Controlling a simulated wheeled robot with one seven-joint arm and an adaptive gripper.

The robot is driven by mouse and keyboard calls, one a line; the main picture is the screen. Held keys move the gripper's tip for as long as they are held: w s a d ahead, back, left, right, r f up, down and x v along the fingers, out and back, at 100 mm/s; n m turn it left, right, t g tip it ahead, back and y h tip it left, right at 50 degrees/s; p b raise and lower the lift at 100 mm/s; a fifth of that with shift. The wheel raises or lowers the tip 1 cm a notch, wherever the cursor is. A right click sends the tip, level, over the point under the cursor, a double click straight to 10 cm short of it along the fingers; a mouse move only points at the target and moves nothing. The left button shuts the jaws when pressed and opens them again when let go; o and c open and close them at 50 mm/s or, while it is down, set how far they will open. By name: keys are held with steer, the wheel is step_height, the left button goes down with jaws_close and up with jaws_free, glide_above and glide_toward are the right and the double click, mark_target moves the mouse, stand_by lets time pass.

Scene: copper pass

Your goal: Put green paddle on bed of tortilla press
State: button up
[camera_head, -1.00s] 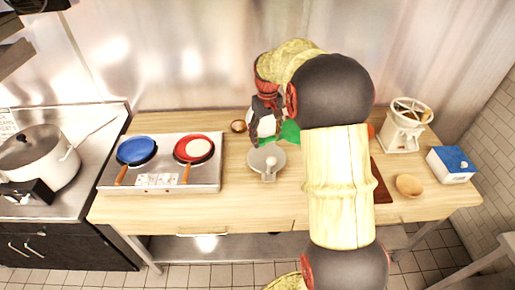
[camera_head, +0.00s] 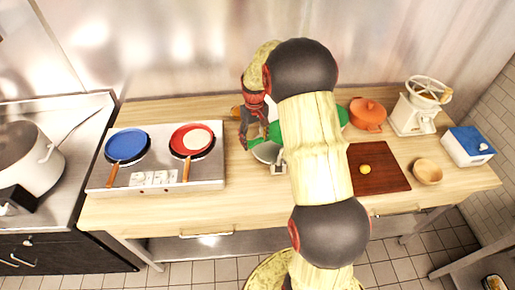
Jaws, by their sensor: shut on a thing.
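My gripper (camera_head: 255,138) is at the back of the wooden counter, left of my arm, and is shut on the green paddle (camera_head: 276,131). Green shows between and right of the fingers, beside the tortilla press. Another green piece shows right of my arm; whether it belongs to the paddle I cannot tell. The pale grey tortilla press (camera_head: 266,152) stands on the counter just below and right of my gripper. My arm hides its right part. I cannot tell whether the paddle touches the press.
A steel hob (camera_head: 205,178) with a blue pan (camera_head: 127,145) and a red pan (camera_head: 203,133) is at left. Right of my arm are an orange pot (camera_head: 367,113), a brown board (camera_head: 385,178) with a yellow ball, a wooden bowl (camera_head: 427,172) and a blue-white box (camera_head: 468,146).

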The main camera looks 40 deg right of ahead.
mark_target(255, 153)
steer(key=shift+f, duration=2.9)
steer(key=shift+b, duration=0.3)
steer(key=shift+f, duration=0.2)
steer(key=o, duration=1.2)
steer(key=shift+c, duration=0.2)
steer(key=shift+r, duration=0.15)
